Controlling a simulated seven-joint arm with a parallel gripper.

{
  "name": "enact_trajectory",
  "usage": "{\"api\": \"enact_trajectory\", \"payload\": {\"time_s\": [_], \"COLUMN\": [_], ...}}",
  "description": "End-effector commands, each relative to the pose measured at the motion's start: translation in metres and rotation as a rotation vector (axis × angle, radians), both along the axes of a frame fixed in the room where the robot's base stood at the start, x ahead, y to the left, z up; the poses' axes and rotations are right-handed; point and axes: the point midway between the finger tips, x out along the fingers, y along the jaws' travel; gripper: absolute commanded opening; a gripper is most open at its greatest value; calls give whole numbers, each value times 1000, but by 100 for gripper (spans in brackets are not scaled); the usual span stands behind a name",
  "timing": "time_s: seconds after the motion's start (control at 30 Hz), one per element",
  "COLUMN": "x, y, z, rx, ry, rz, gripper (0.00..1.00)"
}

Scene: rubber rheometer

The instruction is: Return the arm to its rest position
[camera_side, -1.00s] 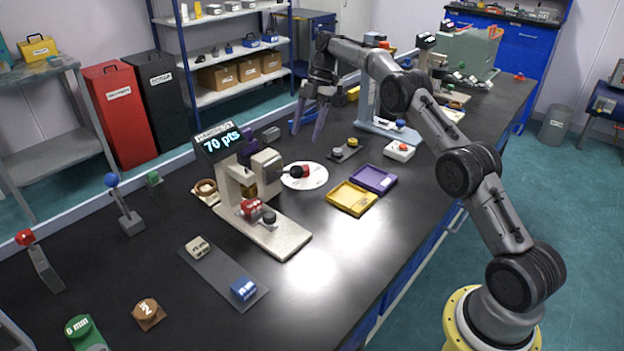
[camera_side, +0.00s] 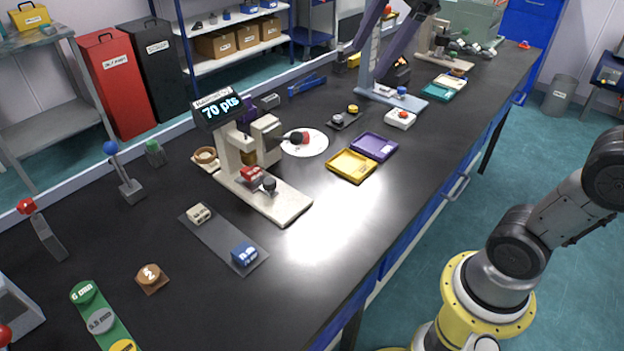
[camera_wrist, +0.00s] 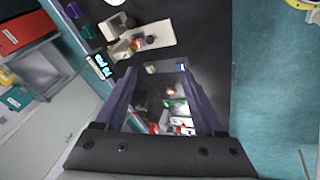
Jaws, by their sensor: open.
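My gripper (camera_side: 364,62) shows at the top of the side view, with its two long purple fingers hanging down and spread apart. It is open, and I see nothing held between the fingers. It is above the far half of the bench, in front of the blue-grey stand (camera_side: 374,85); its exact height is hard to tell. In the wrist view the open fingers (camera_wrist: 160,70) frame a stretch of bench. My arm's lower links (camera_side: 545,225) rise from the yellow base ring at the right, and its middle part is out of frame.
The black bench (camera_side: 330,265) carries the tester with the "70 pts" display (camera_side: 218,107), a yellow tray (camera_side: 351,166), a purple tray (camera_side: 374,147) and a white box with a red button (camera_side: 400,119). Shelves stand behind.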

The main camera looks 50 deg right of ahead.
Motion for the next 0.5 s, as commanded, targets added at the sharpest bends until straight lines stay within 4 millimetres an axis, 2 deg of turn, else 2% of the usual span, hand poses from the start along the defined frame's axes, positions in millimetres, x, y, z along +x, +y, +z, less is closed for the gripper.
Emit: {"api": "enact_trajectory", "payload": {"time_s": [0.03,0.2,0.4,0.5], "x": [-23,-82,-129,-139], "y": [3,4,-3,-8], "z": [-7,-48,-112,-141], "rx": [12,85,194,243], "ry": [-10,-33,-33,-12], "rz": [-56,-306,-632,-795], "gripper": [71,71,71,71]}}
